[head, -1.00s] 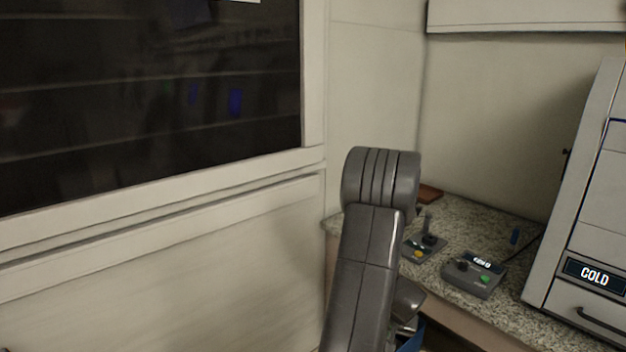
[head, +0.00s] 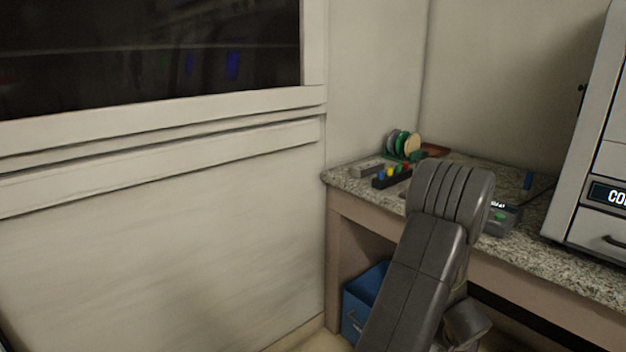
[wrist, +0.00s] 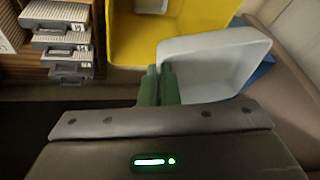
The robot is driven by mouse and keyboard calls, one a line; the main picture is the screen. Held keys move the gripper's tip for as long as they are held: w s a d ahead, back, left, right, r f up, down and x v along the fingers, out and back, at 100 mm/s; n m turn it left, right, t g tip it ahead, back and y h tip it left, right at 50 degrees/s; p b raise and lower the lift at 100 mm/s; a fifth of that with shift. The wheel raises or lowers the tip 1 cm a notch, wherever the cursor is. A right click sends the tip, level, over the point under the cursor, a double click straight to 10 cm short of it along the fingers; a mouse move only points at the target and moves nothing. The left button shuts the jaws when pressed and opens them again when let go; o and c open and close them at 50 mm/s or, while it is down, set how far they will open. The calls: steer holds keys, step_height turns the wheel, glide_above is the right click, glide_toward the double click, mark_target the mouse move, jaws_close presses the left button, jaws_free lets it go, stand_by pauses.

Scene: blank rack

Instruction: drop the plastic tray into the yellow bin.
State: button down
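In the wrist view, my gripper (wrist: 159,84) has two green fingers close together, shut on the left wall of a pale white plastic tray (wrist: 218,50). The tray hangs tilted to the right of the fingers, its open inside facing the camera. The yellow bin (wrist: 135,42) is at the top middle of the wrist view, beyond the gripper. The tray overlaps the bin's right part in the picture; I cannot tell their height difference. A whitish thing shows inside the bin. In the head view my arm hides the gripper, and neither tray nor yellow bin shows.
A blue bin (head: 357,304) stands on the floor under the granite counter (head: 540,255). On the counter are a rack of discs (head: 403,144), a block with coloured pegs (head: 392,176) and a control box (head: 503,216). Stacked grey units (wrist: 62,42) stand left in the wrist view.

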steer(key=shift+f+b, duration=1.45)
steer(key=shift+f, duration=1.35)
steer(key=c, duration=2.1)
jaws_free()
steer(key=o, duration=0.5)
steer(key=shift+r, duration=0.1)
steer(key=p+v, duration=0.4)
steer(key=v, duration=0.9)
steer(key=shift+s+r, duration=0.15)
steer(key=shift+r, duration=0.15)
steer(key=shift+a, duration=0.1)
